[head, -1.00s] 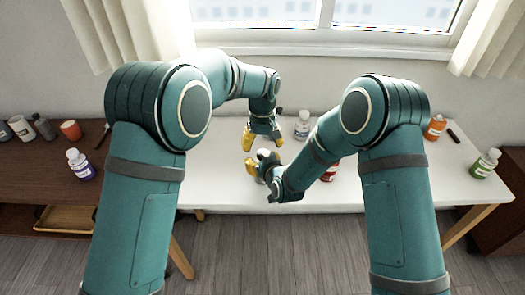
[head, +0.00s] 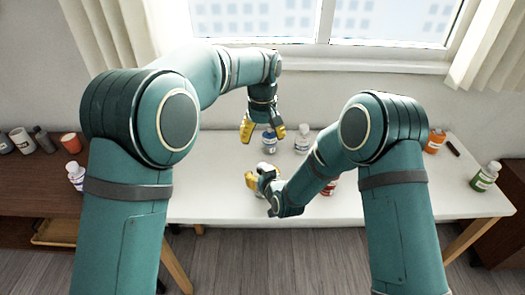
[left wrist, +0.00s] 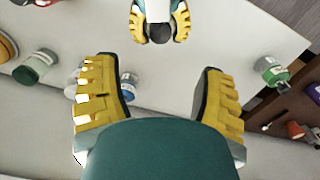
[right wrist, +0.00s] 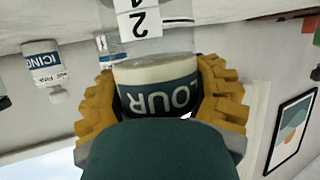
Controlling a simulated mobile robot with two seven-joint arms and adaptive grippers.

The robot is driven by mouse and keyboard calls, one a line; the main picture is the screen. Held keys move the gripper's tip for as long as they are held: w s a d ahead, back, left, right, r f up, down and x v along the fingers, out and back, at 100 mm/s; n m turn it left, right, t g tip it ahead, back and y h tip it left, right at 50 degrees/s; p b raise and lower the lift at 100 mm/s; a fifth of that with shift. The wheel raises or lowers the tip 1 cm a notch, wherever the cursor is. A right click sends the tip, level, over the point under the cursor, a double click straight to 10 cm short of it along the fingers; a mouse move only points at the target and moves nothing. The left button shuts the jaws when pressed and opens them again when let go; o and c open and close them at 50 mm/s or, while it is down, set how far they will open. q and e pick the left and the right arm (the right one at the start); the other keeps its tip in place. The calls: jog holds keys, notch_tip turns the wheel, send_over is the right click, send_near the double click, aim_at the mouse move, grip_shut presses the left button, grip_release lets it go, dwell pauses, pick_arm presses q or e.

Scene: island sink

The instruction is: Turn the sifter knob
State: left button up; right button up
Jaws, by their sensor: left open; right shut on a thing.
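A flour container (right wrist: 160,90) has a pale rim and a dark band with inverted lettering that reads in part "LOUR". A clear part beside it carries white number tags. My right gripper (head: 257,178) is shut around this container. In the left wrist view it shows as a white body (left wrist: 158,10) with a dark round knob (left wrist: 160,33) at its end, between the right gripper's yellow fingers. My left gripper (head: 262,134) is open and empty above the table's far side, apart from the knob. Whether the container touches the table is hidden.
An icing jar (right wrist: 46,68) shows in the right wrist view. Orange (head: 434,140) and green (head: 485,177) bottles stand on the white table's right (head: 400,190).

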pick_arm(q)
jog(key=w+a+r+m+t+y, duration=0.1)
jog(key=w+a+r+t, duration=0.15)
jog(key=w+t, duration=0.4)
jog(key=w+a+r+m+t+y, duration=0.1)
jog(key=w+a+r+m+t, duration=0.15)
jog(key=w, duration=0.75)
jog(key=w+d+r+m+t+h, duration=0.5)
jog(key=w+d+r+m+h, duration=0.15)
jog(key=m, duration=0.45)
jog(key=s+d+f+m+g+h, duration=0.45)
jog(key=s+f+m+g, duration=0.25)
jog(key=s+m+g, duration=0.3)
jog(key=s+a+f+m+g+y, duration=0.4)
jog(key=s+a+f+g+y, duration=0.25)
jog(key=s+a, duration=0.3)
jog(key=shift+g+h, duration=0.25)
jog(key=shift+h, duration=0.1)
jog(key=x, duration=1.1)
jog(key=shift+s+d+r, duration=0.15)
jog(key=shift+s, duration=0.1)
